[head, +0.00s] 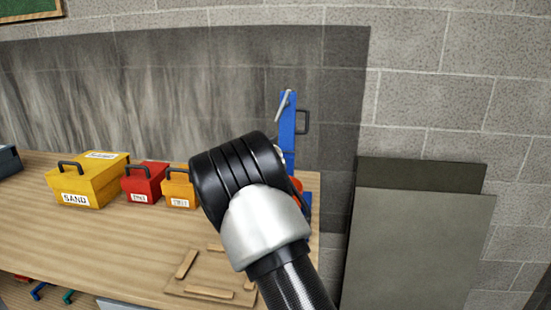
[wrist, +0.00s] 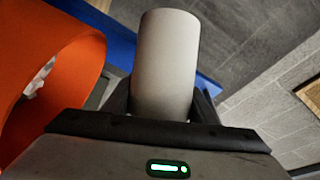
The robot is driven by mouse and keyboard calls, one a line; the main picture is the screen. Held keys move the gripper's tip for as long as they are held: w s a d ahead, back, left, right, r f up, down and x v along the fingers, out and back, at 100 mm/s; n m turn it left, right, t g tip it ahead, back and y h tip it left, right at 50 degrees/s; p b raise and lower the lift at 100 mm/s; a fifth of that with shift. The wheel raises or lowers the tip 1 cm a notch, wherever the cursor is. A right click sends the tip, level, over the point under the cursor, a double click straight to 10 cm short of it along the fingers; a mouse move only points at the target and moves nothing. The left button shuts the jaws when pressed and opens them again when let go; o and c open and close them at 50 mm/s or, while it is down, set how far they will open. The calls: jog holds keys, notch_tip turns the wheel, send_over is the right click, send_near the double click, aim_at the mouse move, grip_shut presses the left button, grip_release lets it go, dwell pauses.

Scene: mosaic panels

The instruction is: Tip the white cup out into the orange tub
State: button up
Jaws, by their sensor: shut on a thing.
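The white cup (wrist: 165,60) stands between the two dark fingers of my gripper (wrist: 162,102) in the wrist view, and the gripper is shut on it. The cup shows as a plain pale cylinder; its contents do not show. The orange tub (wrist: 72,75) is close on the left of the cup in the wrist view, with a gap between them. A small whitish patch shows inside the tub. In the head view only a sliver of the tub (head: 297,186) shows beside my arm, which hides my gripper and the cup.
A blue upright stand with a grey lever (head: 287,125) rises at the bench's right end. A yellow SAND box (head: 100,180), a red box (head: 143,183) and an orange-yellow box (head: 178,188) stand left on the wooden bench (head: 110,235). A wooden frame (head: 205,290) lies at the front.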

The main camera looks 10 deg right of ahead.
jog(key=shift+s+d+f+m+t+b, duration=0.1)
jog(key=shift+f+m+t+b, duration=0.3)
jog(key=shift+b, duration=1.35)
jog(key=shift+s+d+f+m+b, duration=0.15)
jog(key=shift+m+b, duration=0.45)
jog(key=shift+b, duration=1.15)
